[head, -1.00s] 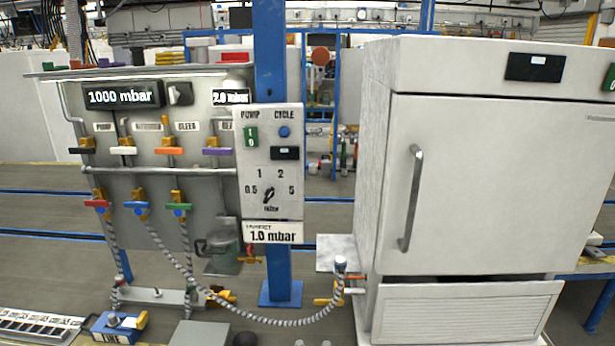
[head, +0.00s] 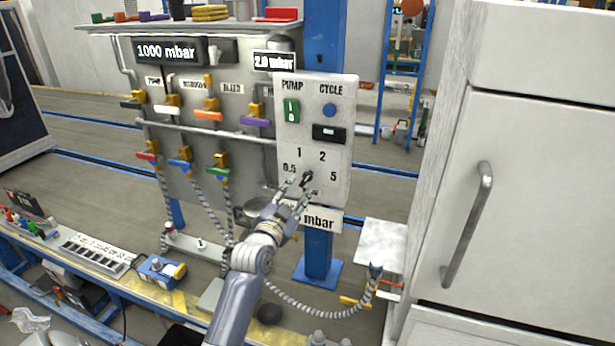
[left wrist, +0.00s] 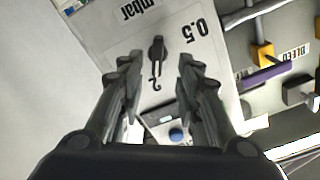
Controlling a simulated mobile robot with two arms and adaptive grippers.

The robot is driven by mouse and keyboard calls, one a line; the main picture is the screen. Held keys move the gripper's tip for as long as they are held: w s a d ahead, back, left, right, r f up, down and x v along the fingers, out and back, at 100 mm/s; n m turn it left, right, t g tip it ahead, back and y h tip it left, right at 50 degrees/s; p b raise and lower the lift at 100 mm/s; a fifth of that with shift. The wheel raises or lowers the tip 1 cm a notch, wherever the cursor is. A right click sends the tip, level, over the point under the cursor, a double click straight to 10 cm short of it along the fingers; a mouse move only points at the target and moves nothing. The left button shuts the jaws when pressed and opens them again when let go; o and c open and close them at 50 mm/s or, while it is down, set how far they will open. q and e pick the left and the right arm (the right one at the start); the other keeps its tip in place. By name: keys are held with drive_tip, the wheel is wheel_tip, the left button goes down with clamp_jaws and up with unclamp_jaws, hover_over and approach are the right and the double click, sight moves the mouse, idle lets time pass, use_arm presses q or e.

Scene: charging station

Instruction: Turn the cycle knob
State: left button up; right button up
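The white control panel (head: 340,165) has a dark dial knob (head: 306,179) among the marks 0.5, 1, 2 and 5. A round blue control (head: 329,110) sits under the word CYCLE, above a small black display. My left gripper (head: 295,193) is at the lower part of the panel, in front of the dial and partly covering it. In the left wrist view, the dial knob (left wrist: 157,50) shows between the spread fingers of my left gripper (left wrist: 159,68), and the blue control (left wrist: 176,134) lies lower. The gripper is open and empty; contact with the knob cannot be told. My right gripper is out of view.
A pipe board (head: 200,140) with coloured valve handles stands left of the panel. A white cabinet (head: 530,190) with a vertical handle fills the right. A blue post (head: 318,255) is behind the panel. A bench (head: 120,275) with small items runs along the lower left.

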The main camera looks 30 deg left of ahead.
sight(304, 181)
use_arm(q)
drive_tip(key=x, duration=0.3)
drive_tip(key=shift+w+d, duration=0.1)
drive_tip(key=shift+w, duration=0.15)
drive_tip(key=p+x, duration=0.1)
drive_tip(key=x, duration=0.2)
drive_tip(key=shift+w, duration=0.25)
drive_tip(key=shift+w+f, duration=0.1)
drive_tip(key=shift+w, duration=0.15)
clamp_jaws()
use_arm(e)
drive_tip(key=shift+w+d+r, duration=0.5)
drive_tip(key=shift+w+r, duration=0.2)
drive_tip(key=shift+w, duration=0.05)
